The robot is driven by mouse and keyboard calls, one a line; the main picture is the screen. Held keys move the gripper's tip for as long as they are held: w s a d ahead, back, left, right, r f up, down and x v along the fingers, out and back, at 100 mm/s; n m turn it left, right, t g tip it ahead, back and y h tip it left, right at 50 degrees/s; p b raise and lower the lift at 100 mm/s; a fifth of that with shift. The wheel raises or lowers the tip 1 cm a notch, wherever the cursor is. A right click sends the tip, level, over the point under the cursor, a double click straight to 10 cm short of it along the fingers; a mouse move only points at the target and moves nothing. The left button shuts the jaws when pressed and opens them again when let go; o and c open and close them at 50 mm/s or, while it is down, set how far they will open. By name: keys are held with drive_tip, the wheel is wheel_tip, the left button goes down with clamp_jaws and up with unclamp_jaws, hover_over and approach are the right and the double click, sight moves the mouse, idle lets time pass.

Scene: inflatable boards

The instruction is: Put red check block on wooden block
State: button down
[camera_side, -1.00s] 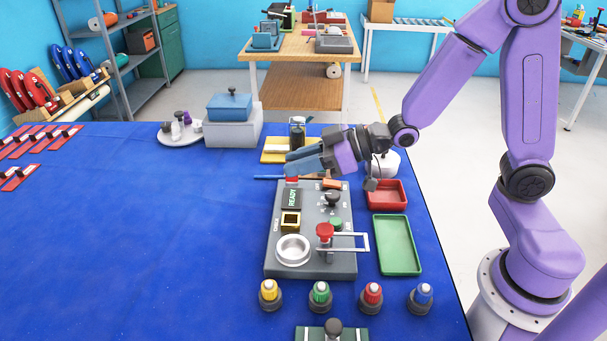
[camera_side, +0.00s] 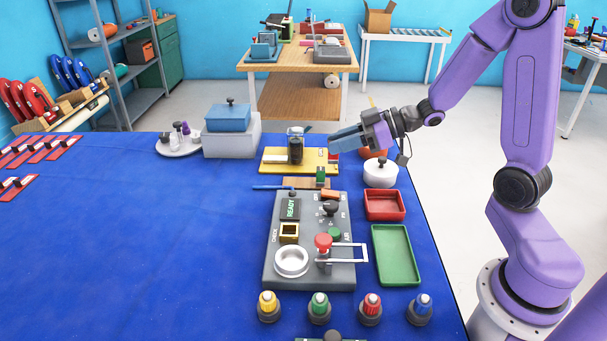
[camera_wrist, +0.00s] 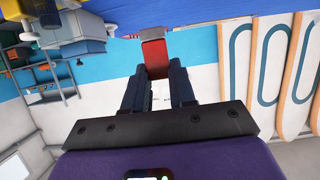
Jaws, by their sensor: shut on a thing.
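The red check block (camera_wrist: 154,55) is between the fingertips of my gripper (camera_wrist: 155,80) in the wrist view; its check pattern is not clear. In the side view a small red patch of the block (camera_side: 334,154) shows at the tips of my gripper (camera_side: 333,146), above the right end of the yellow board. A flat tan piece that looks like the wooden block (camera_side: 297,183) lies behind the grey control panel. A small green block (camera_side: 320,174) stands at its right end. My gripper is shut on the red block, up and to the right of the wooden block.
The yellow board (camera_side: 270,166) carries a dark jar (camera_side: 295,149). A white lidded pot (camera_side: 380,176), a red tray (camera_side: 385,217) and a green tray (camera_side: 396,270) stand at right. The control panel (camera_side: 283,268) has raised knobs and a handle.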

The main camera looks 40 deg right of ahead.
drive_tip(key=w+f, duration=0.3)
drive_tip(key=w, duration=0.1)
drive_tip(key=w+f, duration=0.3)
drive_tip(key=w, duration=0.1)
drive_tip(key=w+f, duration=0.3)
drive_tip(key=w, duration=0.1)
drive_tip(key=shift+w+a, duration=0.15)
drive_tip(key=shift+w, duration=0.05)
drive_tip(key=shift+w+f, duration=0.2)
drive_tip(key=shift+f, duration=1.5)
drive_tip(key=shift+f, duration=0.15)
drive_tip(key=c, duration=0.9)
unclamp_jaws()
